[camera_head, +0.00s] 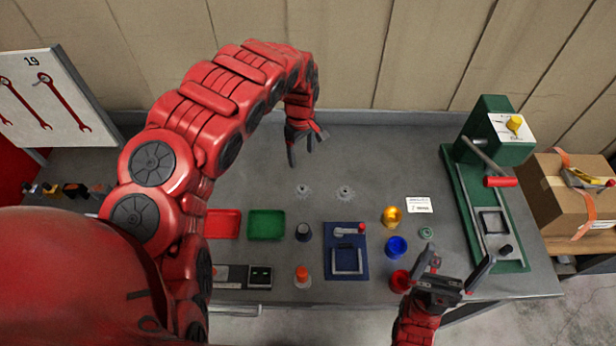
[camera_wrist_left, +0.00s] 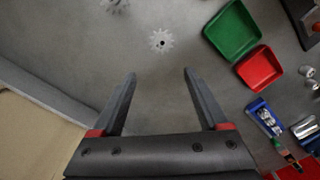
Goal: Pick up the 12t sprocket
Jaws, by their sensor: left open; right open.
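Two small grey toothed sprockets lie flat on the grey workbench (camera_head: 380,140): a left one (camera_head: 304,191) and a right one (camera_head: 345,193). I cannot tell by teeth which is the 12t sprocket. In the left wrist view one sprocket (camera_wrist_left: 161,41) lies just beyond my fingertips, and the other (camera_wrist_left: 113,4) is cut by the top edge. My left gripper (camera_head: 308,148) is open and empty, behind the left sprocket; its fingers (camera_wrist_left: 160,73) are spread in the wrist view. My right gripper (camera_head: 462,256) is open and empty near the bench's front right.
A red tray (camera_head: 222,223) and green tray (camera_head: 266,223) sit front left of the sprockets. A blue fixture (camera_head: 346,262), gold cup (camera_head: 392,216) and blue cup (camera_head: 397,246) stand in front. A green press (camera_head: 460,190) stands right. Bare bench surrounds the sprockets.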

